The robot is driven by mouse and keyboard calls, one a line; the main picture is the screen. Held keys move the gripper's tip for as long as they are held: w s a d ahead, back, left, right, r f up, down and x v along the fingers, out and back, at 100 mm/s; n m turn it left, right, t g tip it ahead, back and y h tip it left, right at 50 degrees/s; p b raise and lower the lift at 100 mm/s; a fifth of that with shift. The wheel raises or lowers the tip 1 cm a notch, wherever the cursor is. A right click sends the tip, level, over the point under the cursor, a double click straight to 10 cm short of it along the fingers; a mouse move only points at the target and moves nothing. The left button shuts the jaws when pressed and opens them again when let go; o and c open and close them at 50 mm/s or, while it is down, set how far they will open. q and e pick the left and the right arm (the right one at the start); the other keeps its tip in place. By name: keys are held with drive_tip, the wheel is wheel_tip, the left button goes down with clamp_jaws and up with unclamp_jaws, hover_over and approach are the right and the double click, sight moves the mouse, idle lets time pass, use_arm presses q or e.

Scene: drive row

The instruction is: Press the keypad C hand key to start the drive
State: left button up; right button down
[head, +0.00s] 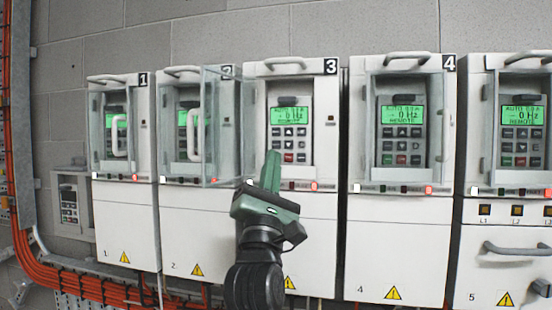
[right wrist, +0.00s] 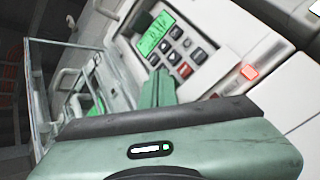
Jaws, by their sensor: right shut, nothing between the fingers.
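The drive cabinet marked 3 (head: 288,205) has its clear cover (head: 222,125) swung open to the left. Its keypad (head: 290,130) is exposed, with a green lit screen (head: 290,115) above several small keys; a red key shows in the bottom row. I cannot read the key labels. My right gripper (head: 271,160) is shut and empty, its fingertips in front of the keypad's lower left and hiding part of the bottom row. In the right wrist view the shut fingers (right wrist: 158,88) point at the keypad's lower edge (right wrist: 185,70); contact cannot be told. My left gripper is not in view.
Cabinets 1 (head: 125,220) and 2 (head: 190,225) stand to the left, cabinet 4 (head: 400,240) to the right, their keypads behind clear covers with handles. The open cover stands out just left of my right gripper. Orange cables (head: 60,275) run at the lower left.

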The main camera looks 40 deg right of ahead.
drive_tip(key=shift+w+d, duration=0.25)
drive_tip(key=shift+d, duration=0.05)
idle(0.8)
drive_tip(key=shift+s+a, duration=0.1)
drive_tip(key=shift+a, duration=0.05)
drive_tip(key=shift+s+a, duration=0.4)
drive_tip(key=shift+a, duration=0.1)
drive_tip(key=s+a, duration=0.3)
drive_tip(key=shift+s+a, duration=0.15)
drive_tip(key=shift+a, duration=0.25)
idle(1.6)
